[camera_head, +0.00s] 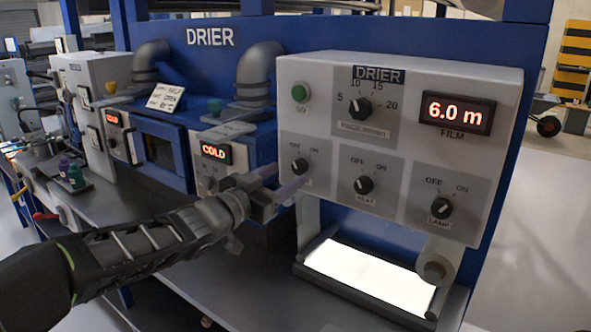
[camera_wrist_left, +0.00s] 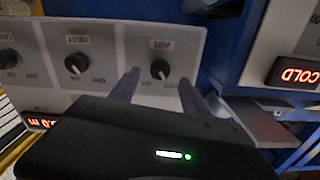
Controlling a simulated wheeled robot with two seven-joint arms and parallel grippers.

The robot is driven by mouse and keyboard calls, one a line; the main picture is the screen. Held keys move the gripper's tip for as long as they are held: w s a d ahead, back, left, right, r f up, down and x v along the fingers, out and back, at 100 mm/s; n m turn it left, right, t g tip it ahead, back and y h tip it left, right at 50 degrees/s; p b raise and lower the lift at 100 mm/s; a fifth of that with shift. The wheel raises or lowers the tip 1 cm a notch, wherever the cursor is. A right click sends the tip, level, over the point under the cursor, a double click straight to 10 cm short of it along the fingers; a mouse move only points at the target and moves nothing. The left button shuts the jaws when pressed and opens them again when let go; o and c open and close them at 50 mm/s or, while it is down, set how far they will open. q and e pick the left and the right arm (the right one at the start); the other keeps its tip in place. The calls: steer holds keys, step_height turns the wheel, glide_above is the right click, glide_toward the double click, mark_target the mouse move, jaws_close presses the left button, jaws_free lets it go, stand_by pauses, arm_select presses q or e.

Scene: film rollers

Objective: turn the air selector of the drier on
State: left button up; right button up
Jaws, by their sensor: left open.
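The drier's control box (camera_head: 400,80) carries a row of three OFF/ON knobs. The AIR selector knob (camera_head: 300,165) is the leftmost; its pointer seems turned toward OFF. My left gripper (camera_head: 287,181) is open in front of the AIR panel, its fingers partly covering the label below the knob. In the left wrist view, which is upside down, the AIR knob (camera_wrist_left: 159,69) appears between the two finger tips (camera_wrist_left: 158,86). Whether the fingers touch it cannot be told. My right gripper is in neither view.
The HEAT knob (camera_head: 363,185) and LAMP knob (camera_head: 441,207) sit to the right. Above are a green GO button (camera_head: 299,93), a pace knob (camera_head: 359,107) and a 6.0 m display (camera_head: 458,113). A COLD display (camera_head: 215,152) is on the left. A lit plate (camera_head: 370,276) lies below.

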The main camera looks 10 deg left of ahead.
mark_target(296, 169)
arm_select(q)
steer(key=x, duration=0.5)
jaws_close()
stand_by(0.6)
